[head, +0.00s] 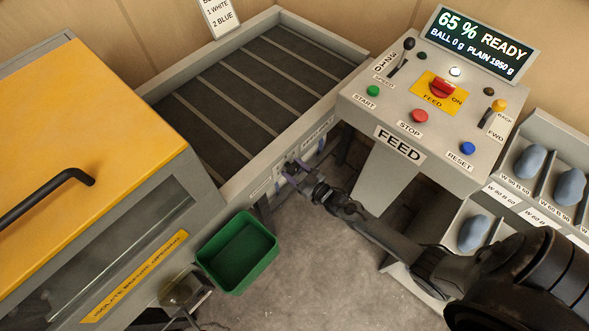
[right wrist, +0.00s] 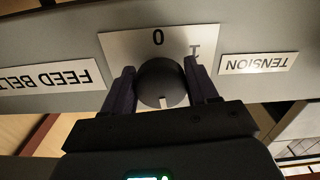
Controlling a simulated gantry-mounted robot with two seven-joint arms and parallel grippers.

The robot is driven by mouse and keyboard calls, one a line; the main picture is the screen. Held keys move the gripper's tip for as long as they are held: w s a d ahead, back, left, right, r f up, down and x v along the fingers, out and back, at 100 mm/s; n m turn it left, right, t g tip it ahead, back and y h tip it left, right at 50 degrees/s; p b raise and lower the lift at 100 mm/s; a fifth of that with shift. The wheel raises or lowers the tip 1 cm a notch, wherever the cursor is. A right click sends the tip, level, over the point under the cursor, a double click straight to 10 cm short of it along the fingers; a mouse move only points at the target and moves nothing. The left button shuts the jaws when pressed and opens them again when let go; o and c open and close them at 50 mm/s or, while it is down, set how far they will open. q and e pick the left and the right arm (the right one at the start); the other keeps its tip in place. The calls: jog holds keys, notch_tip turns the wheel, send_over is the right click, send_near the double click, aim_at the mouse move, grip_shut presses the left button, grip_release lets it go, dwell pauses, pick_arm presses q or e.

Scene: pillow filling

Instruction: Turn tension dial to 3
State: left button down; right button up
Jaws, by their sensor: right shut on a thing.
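The tension dial (right wrist: 162,84) is a round dark knob on the side of the feed belt, with a white pointer mark facing the bottom of the right wrist view. My right gripper (right wrist: 160,80) is shut on it, one finger on each side. A scale plate (right wrist: 128,44) behind it shows a 0 and a partly covered 1; other numbers are hidden. The upside-down TENSION label (right wrist: 259,63) is beside it. In the head view my right gripper (head: 290,170) reaches the belt's side rail and covers most of the dial. My left gripper is out of view.
The feed belt (head: 245,85) runs behind the rail. The feed console (head: 440,110) stands right, its display reading 65% READY. A green bin (head: 237,252) is below the rail. A yellow-topped machine (head: 80,110) is left; a rack with blue-grey pieces (head: 530,160) is right.

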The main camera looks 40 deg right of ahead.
jog(key=shift+f+m, duration=0.1)
jog(key=shift+m, duration=0.5)
jog(key=o, duration=1)
jog(key=shift+s, duration=0.1)
jog(key=shift+s, duration=0.2)
jog(key=s, duration=0.3)
jog(key=s+d+p, duration=0.1)
jog(key=s, duration=0.6)
jog(key=shift+s+d+p, duration=0.1)
jog(key=shift+d+p, duration=0.05)
jog(key=shift+p, duration=0.15)
